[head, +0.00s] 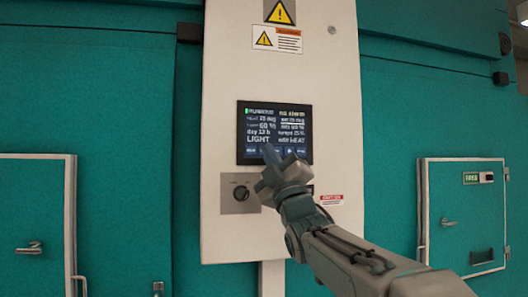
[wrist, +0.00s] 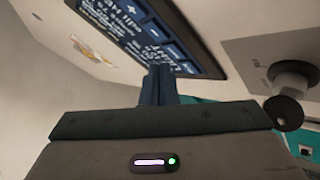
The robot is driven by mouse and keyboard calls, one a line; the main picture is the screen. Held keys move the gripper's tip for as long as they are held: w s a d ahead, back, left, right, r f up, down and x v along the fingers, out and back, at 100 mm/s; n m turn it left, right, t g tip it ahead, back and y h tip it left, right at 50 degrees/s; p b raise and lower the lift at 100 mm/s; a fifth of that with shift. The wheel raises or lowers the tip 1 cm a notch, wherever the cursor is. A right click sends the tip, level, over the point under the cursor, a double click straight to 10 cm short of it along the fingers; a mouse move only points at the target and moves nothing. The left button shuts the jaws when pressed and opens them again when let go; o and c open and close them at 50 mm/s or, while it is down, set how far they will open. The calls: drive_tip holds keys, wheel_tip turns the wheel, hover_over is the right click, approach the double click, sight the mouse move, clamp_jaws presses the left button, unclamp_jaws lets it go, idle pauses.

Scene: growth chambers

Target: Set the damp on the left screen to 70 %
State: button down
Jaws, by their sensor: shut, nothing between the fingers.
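One dark screen (head: 275,132) is set in the white panel, and I cannot tell from these views whether it is the left one. Its small text seems to read 60 % in both columns, LIGHT at lower left and "edit HEAT" at lower right. A row of blue buttons runs along its bottom edge; a plus button (wrist: 132,9) shows in the wrist view. My gripper (head: 269,152) is shut and empty, its fingertips in front of the lower middle of the screen, hiding part of the button row. In the wrist view the fingers (wrist: 160,70) overlap the screen's edge; contact cannot be told.
A black knob (head: 240,193) on a grey plate sits below the screen, left of my wrist. Warning labels (head: 278,39) are above. Teal chamber walls with a left door (head: 38,215) and a right door (head: 462,215) flank the panel.

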drive_tip(key=shift+w, duration=0.15)
idle(0.7)
drive_tip(key=shift+w+a, duration=0.15)
drive_tip(key=shift+w, duration=0.15)
drive_tip(key=shift+w+b, duration=0.25)
drive_tip(key=shift+b, duration=0.05)
idle(0.5)
idle(0.3)
drive_tip(key=shift+s+f+b, duration=0.15)
drive_tip(key=shift+s+b, duration=0.2)
drive_tip(key=shift+b, duration=0.2)
drive_tip(key=shift+s, duration=0.35)
drive_tip(key=shift+s+b, duration=0.1)
drive_tip(key=shift+b, duration=0.25)
